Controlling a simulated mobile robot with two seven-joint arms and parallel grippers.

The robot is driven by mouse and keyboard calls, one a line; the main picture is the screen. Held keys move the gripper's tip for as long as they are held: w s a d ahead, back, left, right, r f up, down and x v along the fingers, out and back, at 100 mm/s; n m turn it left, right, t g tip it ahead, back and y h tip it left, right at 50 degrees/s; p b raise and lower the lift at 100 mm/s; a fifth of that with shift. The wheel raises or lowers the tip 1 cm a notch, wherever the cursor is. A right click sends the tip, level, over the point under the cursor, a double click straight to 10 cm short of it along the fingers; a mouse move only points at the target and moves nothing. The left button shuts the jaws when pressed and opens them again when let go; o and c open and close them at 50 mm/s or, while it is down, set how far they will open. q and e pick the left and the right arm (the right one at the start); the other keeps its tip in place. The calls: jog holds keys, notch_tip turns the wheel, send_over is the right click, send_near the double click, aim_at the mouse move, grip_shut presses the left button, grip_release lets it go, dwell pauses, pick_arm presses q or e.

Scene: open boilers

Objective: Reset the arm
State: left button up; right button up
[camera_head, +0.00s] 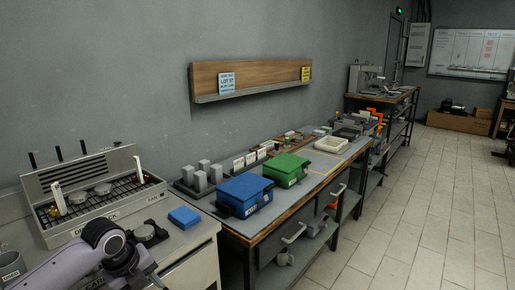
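My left arm reaches in from the bottom left corner, in front of the counter. My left gripper (152,280) is at the bottom edge, dark and partly cut off, so its fingers do not show clearly. I see nothing clearly held in it. My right gripper is not in view.
A blue block (184,217) and a dark round-topped device (150,233) sit close to my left arm. A mug (10,268) is at the left edge. Blue (245,190) and green (286,168) boxes stand on the adjoining bench (315,188). The tiled floor (420,225) at right is clear.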

pick_arm(q)
jog(key=s+d+f+n+t+h, duration=0.3)
jog(key=s+d+f+n+t, duration=0.1)
jog(key=s+d+f+n, duration=0.8)
jog(key=s+a+f+n+t+y, duration=0.1)
jog(key=s+a+n, duration=0.2)
jog(key=s+n, duration=0.3)
jog(key=s+a+f+n+t+y, duration=0.1)
jog(key=s+a+f+n+t, duration=0.1)
jog(key=s+n, duration=0.4)
jog(key=shift+s+a+f+t, duration=0.2)
jog(key=shift+a+f+t, duration=0.1)
jog(key=shift+a, duration=0.25)
